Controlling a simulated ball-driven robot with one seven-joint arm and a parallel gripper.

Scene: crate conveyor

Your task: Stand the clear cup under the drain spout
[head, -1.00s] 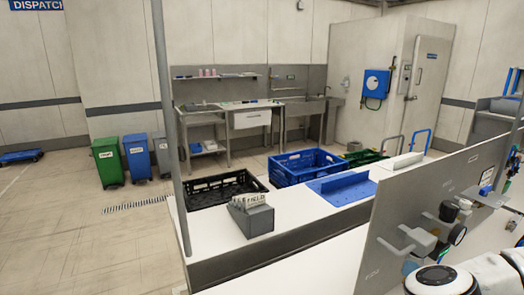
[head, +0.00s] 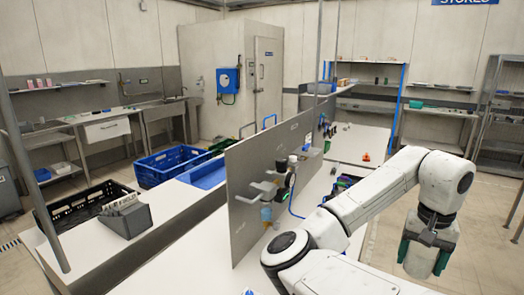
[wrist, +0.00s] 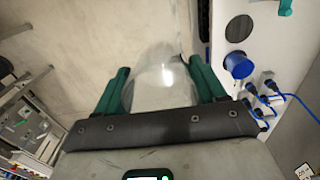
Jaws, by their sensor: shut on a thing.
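My gripper (head: 426,256) hangs at the right of the head view, over the floor beyond the white bench. Its green fingers, also seen in the wrist view (wrist: 160,88), are shut on the clear cup (wrist: 163,82). The cup is see-through and sits between both fingers; in the head view it shows as a pale cylinder (head: 421,261). A fitting with a black top and a round gauge (head: 292,162) is mounted on the grey upright panel (head: 245,185), well left of my gripper. The drain spout itself is too small to make out there.
Grey brackets (head: 262,190) stick out from the panel, with a light blue item beside them. The wrist view shows a blue cup (wrist: 238,65), a dark disc (wrist: 238,29) and blue cables (wrist: 275,98) on the white surface. Floor around my gripper is clear.

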